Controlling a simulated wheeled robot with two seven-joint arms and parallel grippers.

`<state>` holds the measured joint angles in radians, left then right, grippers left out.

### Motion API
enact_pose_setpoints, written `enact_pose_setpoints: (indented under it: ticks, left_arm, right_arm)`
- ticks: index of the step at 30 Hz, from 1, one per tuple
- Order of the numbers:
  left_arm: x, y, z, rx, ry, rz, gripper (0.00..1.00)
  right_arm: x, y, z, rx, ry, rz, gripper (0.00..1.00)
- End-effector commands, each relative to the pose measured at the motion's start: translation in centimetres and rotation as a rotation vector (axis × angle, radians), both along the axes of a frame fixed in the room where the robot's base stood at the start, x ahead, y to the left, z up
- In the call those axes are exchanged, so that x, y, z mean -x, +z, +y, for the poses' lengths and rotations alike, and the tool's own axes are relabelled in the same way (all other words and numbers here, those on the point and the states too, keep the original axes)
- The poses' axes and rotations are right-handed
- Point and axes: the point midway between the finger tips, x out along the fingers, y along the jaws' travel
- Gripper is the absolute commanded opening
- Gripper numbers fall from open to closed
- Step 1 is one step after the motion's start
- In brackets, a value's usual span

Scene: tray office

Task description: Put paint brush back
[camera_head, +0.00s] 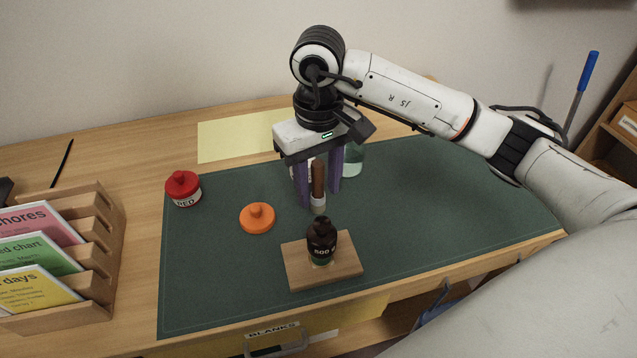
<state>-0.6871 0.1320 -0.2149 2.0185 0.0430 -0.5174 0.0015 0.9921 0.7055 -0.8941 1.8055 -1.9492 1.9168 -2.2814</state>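My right gripper (320,198) points straight down over the dark green mat, with its two purple fingers apart. An upright brush-like thing (318,180), with a brown upper part and a pale lower end, shows between the fingers. I cannot tell whether the fingers touch it, or whether its lower end is in the air or resting on something. Just below it in the picture, a dark brown bottle (321,240) marked 500 stands on a small wooden board (345,268). A clear glass jar (354,162) is partly hidden behind the right finger. My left gripper is out of view.
A red-lidded jar (183,189) and an orange knobbed lid (257,218) are on the left of the mat (215,285). A wooden card rack (95,260) stands at far left. Yellow paper (225,138) lies behind. The mat's right side is clear.

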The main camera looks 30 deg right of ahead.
Motion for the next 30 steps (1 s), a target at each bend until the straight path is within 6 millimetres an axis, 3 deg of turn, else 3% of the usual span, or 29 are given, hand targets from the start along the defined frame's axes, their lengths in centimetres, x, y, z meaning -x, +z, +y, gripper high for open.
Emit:
enact_pose_setpoints:
  ticks: [5, 12, 18, 24, 30]
  left_arm:
    - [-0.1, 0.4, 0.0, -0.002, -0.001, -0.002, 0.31]
    - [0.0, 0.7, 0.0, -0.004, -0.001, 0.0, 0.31]
    - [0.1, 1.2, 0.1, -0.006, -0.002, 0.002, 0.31]
    - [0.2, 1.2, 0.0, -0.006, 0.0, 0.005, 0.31]
    - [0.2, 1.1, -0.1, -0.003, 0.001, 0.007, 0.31]
  right_arm:
    - [-0.1, 2.1, 0.0, -0.001, 0.001, -0.005, 0.39]
    - [-0.1, 7.6, 0.0, 0.001, 0.0, -0.006, 0.39]
    - [-0.1, 11.0, 0.0, 0.001, -0.001, -0.004, 0.39]
    - [0.0, 12.2, 0.0, 0.0, -0.001, 0.0, 0.39]
    - [0.0, 12.3, 0.0, 0.0, -0.001, 0.001, 0.39]
